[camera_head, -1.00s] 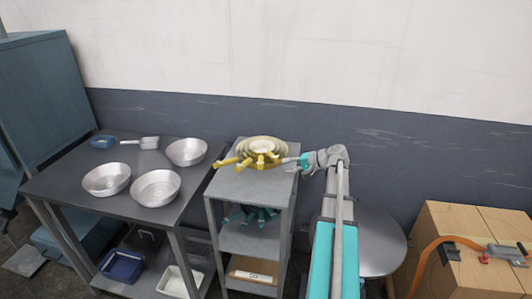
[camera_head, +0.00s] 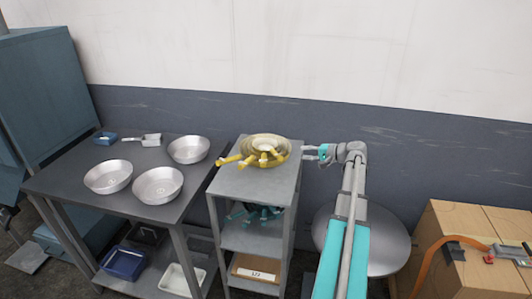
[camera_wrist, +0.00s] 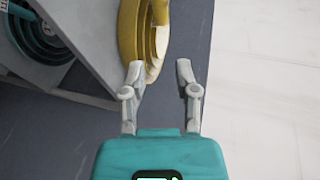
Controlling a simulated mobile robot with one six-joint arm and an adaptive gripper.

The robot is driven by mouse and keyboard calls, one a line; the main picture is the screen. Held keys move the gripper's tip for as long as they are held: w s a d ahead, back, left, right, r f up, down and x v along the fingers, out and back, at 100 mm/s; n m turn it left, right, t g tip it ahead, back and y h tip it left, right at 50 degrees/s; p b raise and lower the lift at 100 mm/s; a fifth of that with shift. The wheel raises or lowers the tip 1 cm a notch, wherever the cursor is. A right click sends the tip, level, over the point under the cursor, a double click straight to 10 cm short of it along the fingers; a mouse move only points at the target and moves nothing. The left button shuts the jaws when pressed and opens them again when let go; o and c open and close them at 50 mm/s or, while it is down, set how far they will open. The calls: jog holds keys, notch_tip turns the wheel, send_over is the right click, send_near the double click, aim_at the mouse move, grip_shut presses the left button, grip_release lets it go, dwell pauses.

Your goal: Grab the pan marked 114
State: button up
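A stack of yellow pans (camera_head: 268,146) with stubby handles sits on top of the grey shelf unit (camera_head: 240,181). Teal pans (camera_head: 262,212) lie on the level below. I cannot read the number 114 on any pan. My gripper (camera_head: 305,152) is just right of the yellow stack, apart from it, with its fingers pointing left. In the wrist view my gripper (camera_wrist: 160,72) is open and empty. The yellow stack's edge (camera_wrist: 130,40) shows just ahead of the fingertips, and the teal pans (camera_wrist: 42,35) show at the upper left.
A dark table (camera_head: 92,208) on the left holds three round silver pans (camera_head: 158,185), a scoop and a small blue tray. A cardboard box (camera_head: 252,270) lies on the lower shelf. Cardboard boxes (camera_head: 450,225) stand at the right. The wall is close behind the shelf unit.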

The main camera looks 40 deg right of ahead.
jog(key=b+x, duration=0.2)
jog(key=x, duration=0.5)
jog(key=shift+w+a+f, duration=0.1)
jog(key=shift+w+a, duration=0.1)
jog(key=shift+w, duration=0.05)
jog(key=shift+w, duration=0.1)
jog(key=shift+b+x, duration=0.6)
jog(key=shift+x, duration=1.95)
jog(key=shift+a, duration=0.1)
grip_shut()
